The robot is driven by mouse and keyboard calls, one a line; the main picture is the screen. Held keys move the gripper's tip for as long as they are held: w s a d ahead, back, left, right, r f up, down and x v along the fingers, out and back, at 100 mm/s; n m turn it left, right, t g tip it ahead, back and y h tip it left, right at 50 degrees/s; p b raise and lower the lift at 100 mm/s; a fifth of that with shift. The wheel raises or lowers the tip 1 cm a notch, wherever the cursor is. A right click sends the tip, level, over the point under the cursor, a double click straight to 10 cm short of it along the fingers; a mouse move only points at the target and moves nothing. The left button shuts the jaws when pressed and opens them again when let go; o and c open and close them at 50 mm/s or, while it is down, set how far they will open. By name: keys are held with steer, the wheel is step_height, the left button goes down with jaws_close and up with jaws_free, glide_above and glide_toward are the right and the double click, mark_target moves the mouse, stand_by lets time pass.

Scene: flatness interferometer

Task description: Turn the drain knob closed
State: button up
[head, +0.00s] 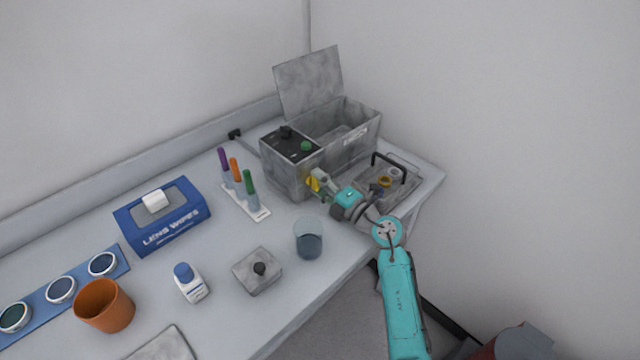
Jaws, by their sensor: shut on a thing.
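The grey metal bath box (284,178) stands at the back right of the bench with its lid (308,80) raised.
A glass beaker (308,240) with dark liquid stands in front of the knob. A tray with a black handle (399,190) is behind my wrist. A rack of colored-capped tubes (247,203), a grey block with a black knob (257,272) and a wipes box (162,220) lie left.

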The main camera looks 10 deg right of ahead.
steer(key=o, duration=1.2)
steer(key=shift+c, duration=0.2)
steer(key=v, duration=1.2)
